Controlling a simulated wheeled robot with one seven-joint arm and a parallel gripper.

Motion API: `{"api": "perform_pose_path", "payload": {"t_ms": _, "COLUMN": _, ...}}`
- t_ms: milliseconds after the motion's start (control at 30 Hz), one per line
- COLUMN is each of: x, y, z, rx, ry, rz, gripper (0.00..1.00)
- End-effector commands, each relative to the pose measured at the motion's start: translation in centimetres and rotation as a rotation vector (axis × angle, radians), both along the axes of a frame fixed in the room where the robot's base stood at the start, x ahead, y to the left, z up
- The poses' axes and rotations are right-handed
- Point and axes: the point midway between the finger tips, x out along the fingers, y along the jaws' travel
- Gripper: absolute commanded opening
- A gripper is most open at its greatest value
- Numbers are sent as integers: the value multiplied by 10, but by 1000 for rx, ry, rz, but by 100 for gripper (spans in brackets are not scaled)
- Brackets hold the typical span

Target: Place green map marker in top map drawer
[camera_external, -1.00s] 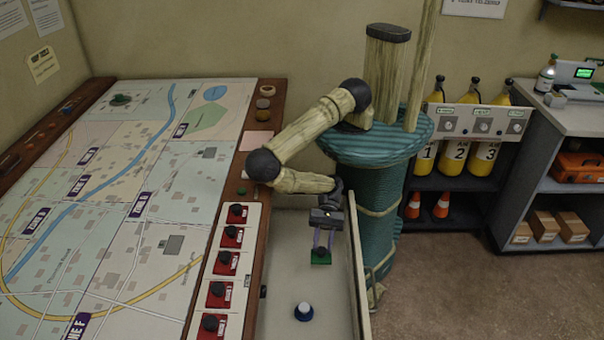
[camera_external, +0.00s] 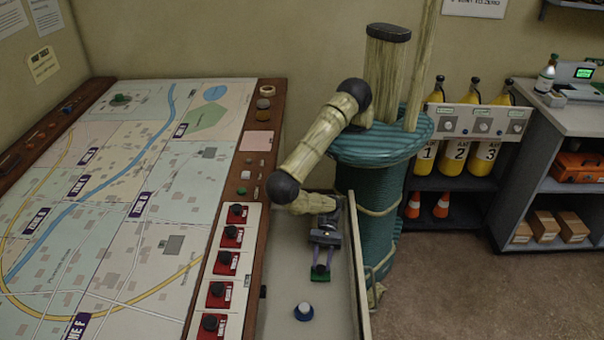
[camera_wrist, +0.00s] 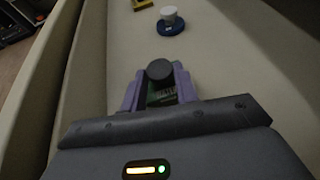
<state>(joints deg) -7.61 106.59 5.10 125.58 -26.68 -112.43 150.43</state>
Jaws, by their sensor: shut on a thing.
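The green map marker (camera_external: 320,279), with a dark knob, is between the fingers of my gripper (camera_external: 321,268). In the wrist view its dark knob (camera_wrist: 159,70) and part of its green base (camera_wrist: 160,95) show between the purple fingers of my gripper (camera_wrist: 158,84). The gripper is shut on it, pointing down inside the open, pale drawer (camera_external: 282,290). I cannot tell whether the marker touches the drawer floor. A blue marker with a white knob (camera_external: 303,312) stands on that floor, apart from my gripper; it also shows in the wrist view (camera_wrist: 171,22).
The drawer's right wall (camera_external: 357,265) stands close beside my gripper. The map table (camera_external: 130,220) lies to the left, with a row of red switch boxes (camera_external: 225,262) on its edge. A yellow item (camera_wrist: 142,4) lies beyond the blue marker.

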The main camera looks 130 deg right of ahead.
Motion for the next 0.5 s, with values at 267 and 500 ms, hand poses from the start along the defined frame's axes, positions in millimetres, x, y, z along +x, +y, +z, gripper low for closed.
{"api": "perform_pose_path", "payload": {"t_ms": 267, "x": 0, "y": 0, "z": -7, "rx": 0, "ry": -1, "rz": -1, "gripper": 6}}
{"api": "perform_pose_path", "payload": {"t_ms": 500, "x": 0, "y": 0, "z": -9, "rx": 0, "ry": 0, "rz": 0, "gripper": 43}}
